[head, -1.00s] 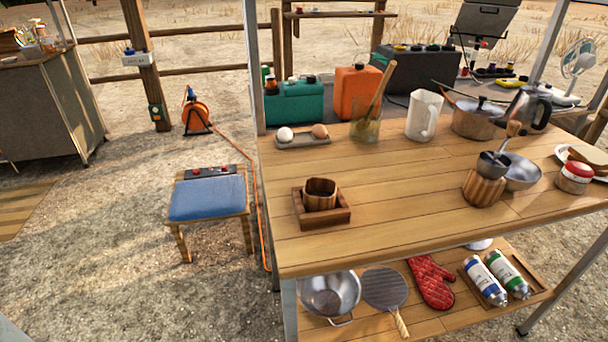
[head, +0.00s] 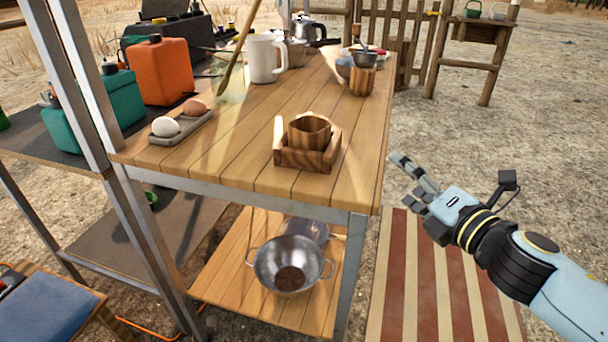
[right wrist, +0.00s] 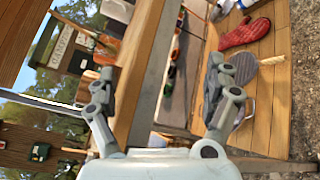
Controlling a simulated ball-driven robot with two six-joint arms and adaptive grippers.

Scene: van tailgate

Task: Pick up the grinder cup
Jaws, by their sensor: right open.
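A faceted wooden cup (head: 309,131), which looks like the grinder cup, stands upright in a shallow square wooden tray (head: 307,160) near the front of the table top. Its lower part is hidden by the tray's walls. My right gripper (head: 412,180) is off the table's right edge, to the right of the cup and apart from it. In the right wrist view its two fingers (right wrist: 165,88) are spread, with nothing between them. The cup does not clearly show in that view. My left gripper is not in view.
The eggs' grey tray (head: 180,127) lies left of the cup. A white mug (head: 265,57) and a wooden container (head: 362,82) stand farther back. Metal posts (head: 70,75) rise at the left. A colander (head: 288,264) sits on the lower shelf. Table top around the tray is bare.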

